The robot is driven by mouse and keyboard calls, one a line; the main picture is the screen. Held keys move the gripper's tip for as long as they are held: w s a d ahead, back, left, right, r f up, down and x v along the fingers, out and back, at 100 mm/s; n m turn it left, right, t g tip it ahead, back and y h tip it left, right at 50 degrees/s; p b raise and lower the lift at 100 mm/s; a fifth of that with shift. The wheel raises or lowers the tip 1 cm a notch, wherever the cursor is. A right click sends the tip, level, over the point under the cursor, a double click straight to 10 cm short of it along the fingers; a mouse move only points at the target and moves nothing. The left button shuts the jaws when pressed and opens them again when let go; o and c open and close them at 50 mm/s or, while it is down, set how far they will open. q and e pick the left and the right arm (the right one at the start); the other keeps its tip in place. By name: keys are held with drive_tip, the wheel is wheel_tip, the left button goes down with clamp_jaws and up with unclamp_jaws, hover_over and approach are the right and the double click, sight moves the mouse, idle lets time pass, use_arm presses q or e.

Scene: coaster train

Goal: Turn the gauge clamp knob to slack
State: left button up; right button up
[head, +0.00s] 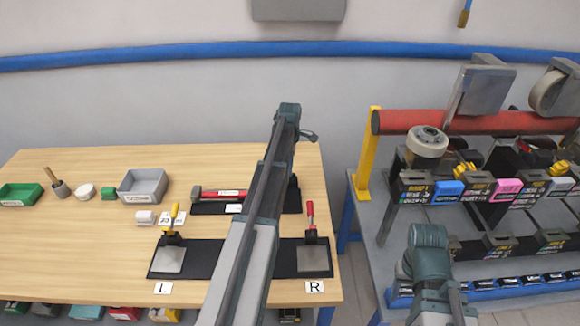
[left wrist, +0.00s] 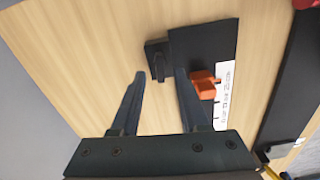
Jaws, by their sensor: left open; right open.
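In the left wrist view, an orange knob (left wrist: 203,84) sits on a black plate (left wrist: 205,40) beside a white strip with printed marks. I take it for the gauge clamp knob. A small black block (left wrist: 157,58) stands at the plate's edge. My left gripper (left wrist: 161,74) is open and empty above the table. The knob lies just right of its right finger, not between the fingers; I cannot tell the height gap. In the head view my left arm crosses the black tray (head: 210,208) and hides the knob and gripper. My right arm shows at the right, its fingers unseen.
A black mat (head: 202,258) with yellow-handled and red-handled clamps, labelled L and R, lies in front. A grey bin (head: 143,186) and green tray (head: 20,194) stand left. A rack with a red roller (head: 470,122) stands right. The table's left front is clear.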

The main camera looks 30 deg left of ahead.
use_arm(q)
wheel_tip(320, 180, up, 12)
drive_tip(key=p, duration=1)
drive_tip(key=shift+f+p, duration=0.25)
drive_tip(key=shift+p, duration=0.1)
use_arm(e)
wheel_tip(320, 180, up, 12)
drive_tip(key=shift+f, duration=0.2)
use_arm(q)
drive_tip(key=s+d+f+m+b, duration=0.3)
drive_tip(key=s+d+m, duration=0.25)
drive_tip(key=d, duration=0.55)
drive_tip(key=s+d+f+m+b, duration=0.2)
drive_tip(key=s+d+m, duration=0.3)
drive_tip(key=d, duration=0.6)
drive_tip(key=s+d+f+m+b, duration=0.2)
drive_tip(key=s+d+m, duration=0.5)
drive_tip(key=s+m, duration=0.1)
drive_tip(key=s+d+f+m+y+b, duration=0.1)
drive_tip(key=s+d+f+m+b, duration=0.2)
drive_tip(key=s+d+m, duration=0.5)
drive_tip(key=shift+s+f+b, duration=0.2)
drive_tip(key=shift+s+b, duration=0.1)
drive_tip(key=shift+s, duration=0.25)
use_arm(e)
wheel_tip(320, 180, down, 11)
drive_tip(key=shift+r, duration=0.2)
